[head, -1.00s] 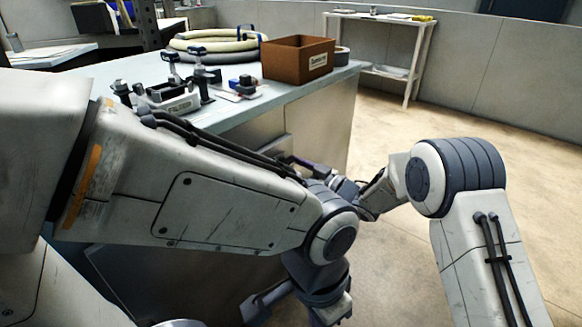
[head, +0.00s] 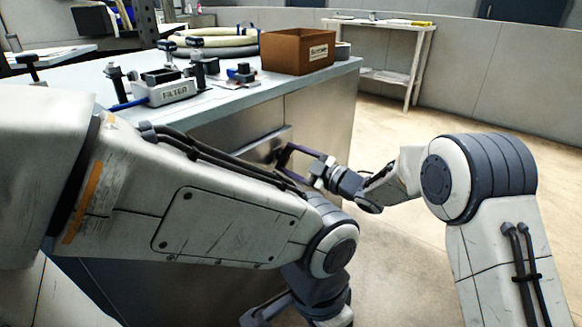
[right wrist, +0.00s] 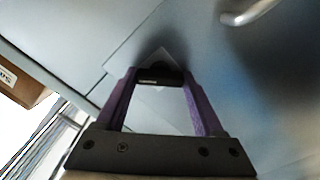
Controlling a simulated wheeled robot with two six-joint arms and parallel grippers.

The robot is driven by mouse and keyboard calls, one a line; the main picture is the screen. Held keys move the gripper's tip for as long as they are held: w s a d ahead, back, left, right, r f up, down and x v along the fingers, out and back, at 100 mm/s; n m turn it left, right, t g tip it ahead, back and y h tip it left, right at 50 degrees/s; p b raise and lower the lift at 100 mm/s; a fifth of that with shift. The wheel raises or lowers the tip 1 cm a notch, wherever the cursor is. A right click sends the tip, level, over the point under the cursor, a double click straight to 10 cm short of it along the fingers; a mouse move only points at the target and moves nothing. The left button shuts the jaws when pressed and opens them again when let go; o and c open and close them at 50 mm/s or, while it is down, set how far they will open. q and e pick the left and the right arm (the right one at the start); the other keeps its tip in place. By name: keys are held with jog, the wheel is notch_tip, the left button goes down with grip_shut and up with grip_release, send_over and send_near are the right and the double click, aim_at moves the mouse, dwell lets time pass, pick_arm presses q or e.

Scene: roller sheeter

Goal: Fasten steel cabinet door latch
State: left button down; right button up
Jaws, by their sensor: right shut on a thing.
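The steel cabinet (head: 318,112) stands under the workbench top, and its grey metal front fills most of the right wrist view (right wrist: 255,95). My right gripper (head: 287,155) is at the cabinet front, partly behind my left arm. In the right wrist view its two purple fingers (right wrist: 160,80) close on a small dark latch piece (right wrist: 160,74) in front of a pale diamond-shaped plate. The latch's exact position is hard to tell. My left gripper (head: 256,312) is low at the bottom edge, largely cut off, and its opening is unclear.
A curved metal handle (right wrist: 250,10) is on the cabinet front, right of the latch. On the bench are a brown box (head: 297,52), a filter tray (head: 165,90), clamps and a coiled hose (head: 215,40). Open floor (head: 400,130) lies to the right.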

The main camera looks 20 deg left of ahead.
jog(key=n+b, duration=0.1)
jog(key=n, duration=0.1)
jog(key=n+b, duration=0.1)
jog(key=b, duration=0.1)
jog(key=n+b, duration=0.2)
jog(key=shift+f+n, duration=0.25)
jog(key=shift+n, duration=0.05)
jog(key=shift+r+n+b, duration=0.2)
jog(key=shift+n+b, duration=1.55)
jog(key=shift+n, duration=0.15)
jog(key=o, duration=1.4)
jog(key=shift+p+v, duration=1.15)
jog(key=shift+v, duration=4.1)
